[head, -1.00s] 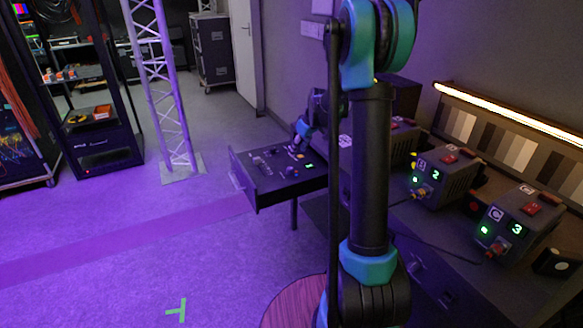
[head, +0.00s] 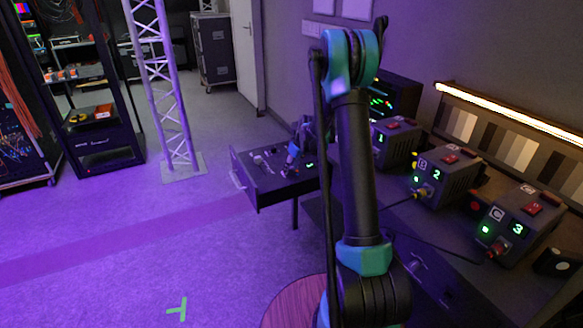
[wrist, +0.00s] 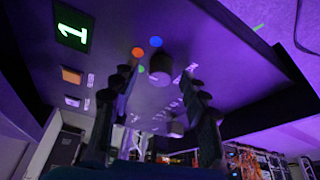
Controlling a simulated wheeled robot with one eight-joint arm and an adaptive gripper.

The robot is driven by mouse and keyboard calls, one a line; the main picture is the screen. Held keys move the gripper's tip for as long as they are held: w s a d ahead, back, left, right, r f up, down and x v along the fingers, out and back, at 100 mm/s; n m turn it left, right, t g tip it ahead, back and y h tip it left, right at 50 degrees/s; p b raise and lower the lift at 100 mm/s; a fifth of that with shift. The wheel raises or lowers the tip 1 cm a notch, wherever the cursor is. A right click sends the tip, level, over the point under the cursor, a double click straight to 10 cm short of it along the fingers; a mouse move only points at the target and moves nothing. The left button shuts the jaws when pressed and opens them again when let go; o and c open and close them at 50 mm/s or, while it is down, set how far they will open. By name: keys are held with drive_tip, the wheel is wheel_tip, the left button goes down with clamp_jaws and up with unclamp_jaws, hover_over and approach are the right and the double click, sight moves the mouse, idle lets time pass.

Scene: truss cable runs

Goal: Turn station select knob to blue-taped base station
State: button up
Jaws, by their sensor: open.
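The drawer-like black control panel (head: 262,190) stands out from the desk in the head view. My gripper (head: 292,158) is over its right part, small and partly hidden by my arm. In the wrist view my gripper (wrist: 158,82) is open, with a dark round knob (wrist: 160,66) between and beyond its fingertips; I cannot tell if they touch it. Orange (wrist: 137,52), blue (wrist: 155,42) and green (wrist: 141,70) dots lie around the knob. A green display (wrist: 72,25) reads 1.
A lit monitor (head: 390,97) stands behind station 1. Cables run across the desk to the stations. A truss tower (head: 163,80) and an equipment rack (head: 105,140) stand at the left. The floor (head: 130,240) in front of the panel is clear.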

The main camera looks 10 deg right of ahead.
drive_tip(key=shift+c, duration=0.6)
clamp_jaws()
drive_tip(key=shift+m+h, duration=0.3)
drive_tip(key=shift+m, duration=0.2)
drive_tip(key=m, duration=0.2)
drive_tip(key=m+h, duration=0.1)
drive_tip(key=m, duration=0.1)
drive_tip(key=shift+a+m+t+h, duration=0.15)
drive_tip(key=shift+m+t+h, duration=0.15)
drive_tip(key=shift+t, duration=0.1)
drive_tip(key=shift+a+m+h, duration=0.1)
drive_tip(key=shift+m+h, duration=0.7)
drive_tip(key=shift+m, duration=1.4)
drive_tip(key=shift+o, duration=0.6)
unclamp_jaws()
